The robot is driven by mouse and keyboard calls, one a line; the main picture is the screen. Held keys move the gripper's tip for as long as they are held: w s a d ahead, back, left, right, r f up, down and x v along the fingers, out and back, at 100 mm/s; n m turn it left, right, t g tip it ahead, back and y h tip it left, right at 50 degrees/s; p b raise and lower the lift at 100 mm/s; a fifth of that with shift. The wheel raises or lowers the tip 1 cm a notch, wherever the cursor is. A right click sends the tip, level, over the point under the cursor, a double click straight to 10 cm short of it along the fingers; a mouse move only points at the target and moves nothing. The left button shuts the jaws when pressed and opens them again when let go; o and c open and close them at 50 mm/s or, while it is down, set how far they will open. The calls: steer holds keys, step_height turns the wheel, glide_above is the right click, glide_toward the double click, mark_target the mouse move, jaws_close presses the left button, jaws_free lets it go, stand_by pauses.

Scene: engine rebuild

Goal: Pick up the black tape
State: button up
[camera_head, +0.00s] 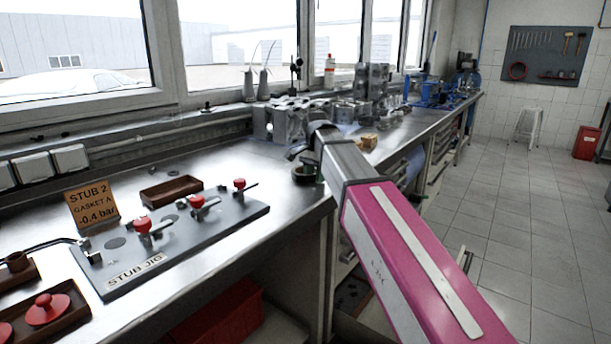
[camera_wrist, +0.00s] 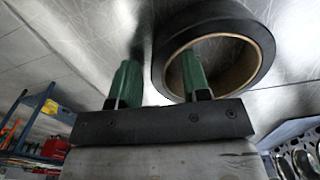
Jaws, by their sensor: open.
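The black tape (camera_wrist: 262,42) is a roll with a tan inner core. It fills the upper right of the wrist view, on the bare metal worktop. My gripper (camera_wrist: 160,75) has two green fingers spread apart. The left finger is outside the roll; the right finger shows against the roll's hole. The near-left wall of the roll lies between them in the picture. I cannot tell how deep the fingertips reach or whether they touch it. In the head view, the tape (camera_head: 303,174) is a small dark ring on the bench, partly hidden by my arm.
A grey stub jig (camera_head: 185,238) with red knobs lies on the bench left of the tape, with a brown tray (camera_head: 171,191) behind it. Metal engine parts (camera_head: 283,122) stand behind the tape. A small tan block (camera_head: 369,140) is to its right. The bench's front edge is close.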

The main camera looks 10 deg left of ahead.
steer(key=shift+c, duration=0.2)
jaws_close()
steer(key=shift+r, duration=0.25)
steer(key=shift+r, duration=0.6)
step_height(320, 180, up, 3)
steer(key=shift+f, duration=0.2)
steer(key=s+d+r, duration=0.1)
steer(key=s+r, duration=0.5)
steer(key=s, duration=0.5)
steer(key=shift+s+d+r, duration=0.2)
steer(key=shift+s+r, duration=0.1)
steer(key=shift+r, duration=0.1)
